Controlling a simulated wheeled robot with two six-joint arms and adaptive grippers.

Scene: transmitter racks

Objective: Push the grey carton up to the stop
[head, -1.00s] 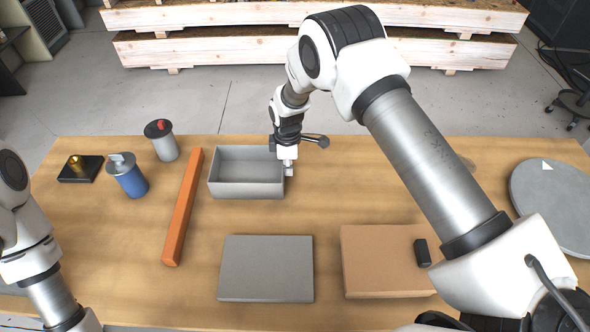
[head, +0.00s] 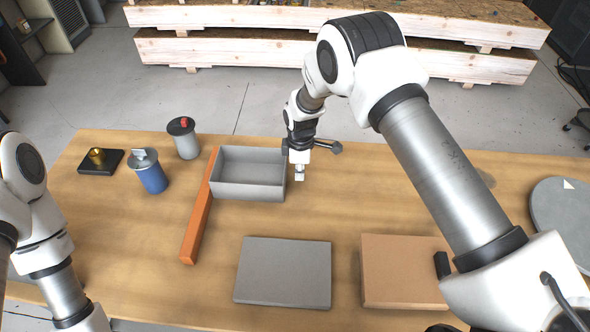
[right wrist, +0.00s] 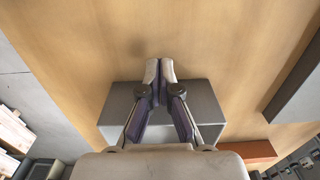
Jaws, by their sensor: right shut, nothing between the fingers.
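The grey carton (head: 225,191), an open-topped box, stands on the far side of the table. Its left side appears to meet the orange bar (head: 198,228), which lies lengthwise on the table as the stop. My right gripper (head: 299,177) is shut and empty, pointing down just right of the carton with a small gap between them. In the right wrist view the shut fingers (right wrist: 160,66) are over bare wood, with the carton (right wrist: 207,97) behind them and part of the orange bar (right wrist: 257,150) beyond it. My left gripper is out of view.
A flat grey box (head: 283,272) and a brown box (head: 400,270) with a black block (head: 442,265) are nearer me. A blue canister (head: 152,177), a grey canister (head: 187,145) and a black base (head: 112,163) are left of the bar. A round grey disc (head: 563,215) is at right.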

